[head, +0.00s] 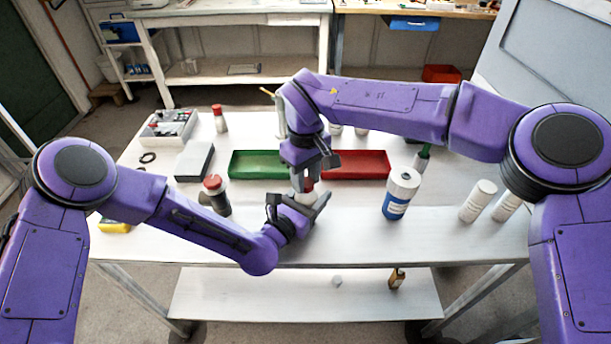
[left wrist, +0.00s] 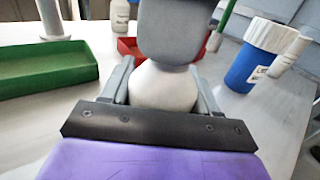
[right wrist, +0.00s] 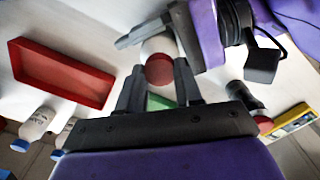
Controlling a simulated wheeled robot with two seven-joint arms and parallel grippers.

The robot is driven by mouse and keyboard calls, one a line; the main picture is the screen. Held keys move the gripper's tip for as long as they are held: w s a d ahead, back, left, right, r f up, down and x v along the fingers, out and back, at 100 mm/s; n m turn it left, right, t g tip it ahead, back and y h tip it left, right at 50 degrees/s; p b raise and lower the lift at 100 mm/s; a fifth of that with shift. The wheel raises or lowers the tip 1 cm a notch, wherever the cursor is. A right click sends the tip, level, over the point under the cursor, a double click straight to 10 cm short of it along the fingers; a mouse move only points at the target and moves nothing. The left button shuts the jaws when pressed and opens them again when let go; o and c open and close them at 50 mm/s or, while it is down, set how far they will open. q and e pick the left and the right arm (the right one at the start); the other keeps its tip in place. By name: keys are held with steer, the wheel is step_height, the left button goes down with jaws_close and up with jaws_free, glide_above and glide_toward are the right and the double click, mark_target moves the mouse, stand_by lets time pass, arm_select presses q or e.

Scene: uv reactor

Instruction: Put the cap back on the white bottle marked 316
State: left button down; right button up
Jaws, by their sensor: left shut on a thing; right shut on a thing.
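A white bottle (left wrist: 165,88) stands upright between the fingers of my left gripper (head: 300,200), which is shut on it. No marking on it can be read. A red cap (right wrist: 160,69) is between the fingertips of my right gripper (right wrist: 160,85), which is shut on it from above. In the right wrist view the cap lies in line with the white bottle (right wrist: 158,44). In the left wrist view the right gripper's grey fingers hide the bottle's top. I cannot tell whether the cap touches or is seated on the neck.
A green tray (head: 240,174) and a red tray (head: 378,176) lie behind the grippers. A dark red-capped bottle (head: 216,197) stands left. A blue-and-white container (head: 399,196) and two white cylinders (head: 478,201) stand right. The front of the table is clear.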

steer(key=o, duration=1)
steer(key=shift+r, duration=2.3)
steer(key=shift+c, duration=0.4)
